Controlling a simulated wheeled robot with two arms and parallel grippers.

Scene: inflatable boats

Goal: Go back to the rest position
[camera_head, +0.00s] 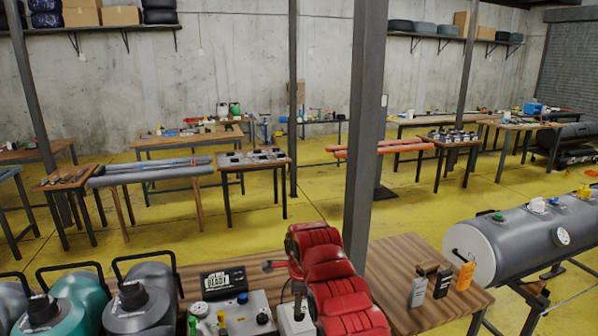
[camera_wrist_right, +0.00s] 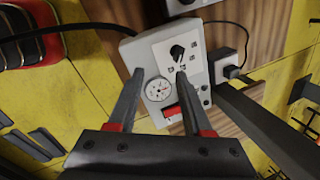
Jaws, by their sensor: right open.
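My right gripper (camera_wrist_right: 160,76) shows clearly in the right wrist view. Its two dark fingers with red parts at the base are apart, and nothing sits between their tips. Beyond them is a pale control box (camera_wrist_right: 158,50) with a round gauge, a black knob and a red switch. Any contact with it cannot be told. In the head view I cannot clearly make out the right gripper's fingers. My left gripper is not in view.
In the head view, a red padded object (camera_head: 335,275) stands at the bottom centre, before a grey post (camera_head: 364,130). Tanks (camera_head: 150,300) stand at the lower left. Small bottles (camera_head: 441,283) stand on a wooden table (camera_head: 395,255). Yellow floor (camera_head: 240,228) lies open behind.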

